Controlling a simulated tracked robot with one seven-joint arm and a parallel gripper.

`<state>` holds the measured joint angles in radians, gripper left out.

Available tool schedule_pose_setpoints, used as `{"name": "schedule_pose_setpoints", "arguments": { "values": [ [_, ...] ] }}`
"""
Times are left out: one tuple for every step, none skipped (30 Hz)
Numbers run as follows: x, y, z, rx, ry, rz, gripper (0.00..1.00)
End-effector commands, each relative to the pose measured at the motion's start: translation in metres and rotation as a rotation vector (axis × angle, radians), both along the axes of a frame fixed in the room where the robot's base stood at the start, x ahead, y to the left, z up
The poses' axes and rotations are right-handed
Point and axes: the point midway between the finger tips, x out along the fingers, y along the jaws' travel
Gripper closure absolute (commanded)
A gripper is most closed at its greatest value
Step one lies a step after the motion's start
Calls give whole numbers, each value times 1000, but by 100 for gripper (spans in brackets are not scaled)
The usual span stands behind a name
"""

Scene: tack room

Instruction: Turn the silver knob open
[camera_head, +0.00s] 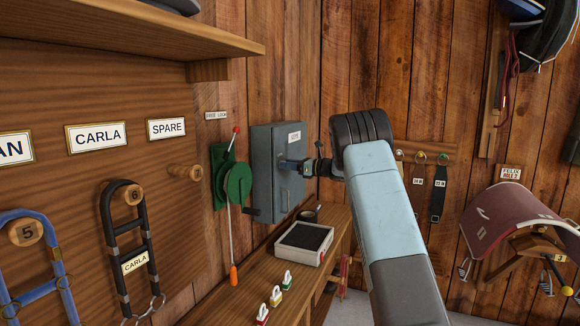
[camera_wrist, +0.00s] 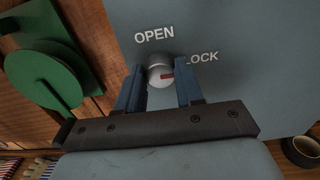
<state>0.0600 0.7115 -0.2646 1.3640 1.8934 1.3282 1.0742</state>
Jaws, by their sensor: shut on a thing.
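The silver knob (camera_wrist: 158,62) sits on the front of a grey metal box (camera_head: 262,185) on the wall. It carries a red mark that points to the right in the wrist view, on the side of the "LOCK" label (camera_wrist: 202,57). The "OPEN" label (camera_wrist: 154,34) is above the knob. My gripper (camera_wrist: 160,78) has one blue-grey finger on each side of the knob and is shut on it. In the head view my gripper (camera_head: 288,164) reaches the box front, and the knob is hidden there.
A green disc (camera_head: 238,184) with a red-tipped lever is left of the box. Below are a wooden bench (camera_head: 262,288), a tray with a dark inside (camera_head: 303,244), several small padlocks and a dark round cup (camera_wrist: 302,152). A wooden shelf (camera_head: 150,28) juts out upper left.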

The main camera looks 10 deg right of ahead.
Motion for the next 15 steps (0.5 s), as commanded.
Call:
{"name": "schedule_pose_setpoints", "arguments": {
  "values": [
    [0,0,0,-2,-2,-1,94],
    [0,1,0,-4,-6,-1,94],
    [0,1,0,-8,-11,-1,94],
    [0,1,0,-12,-17,-2,94],
    [0,1,0,-16,-23,-2,94],
    [0,1,0,-24,-33,-2,94],
    [0,1,1,-31,-43,-2,94],
    [0,1,1,-39,-53,-2,94],
    [0,1,1,-50,-71,-1,94],
    [0,1,1,-61,-86,-1,94],
    [0,1,1,-71,-101,-2,94],
    [-1,1,1,-88,-123,-1,94],
    [-1,1,1,-102,-142,-1,94],
    [-1,1,1,-116,-162,-1,94],
    [-1,1,1,-136,-189,-2,94]
  ]
}}
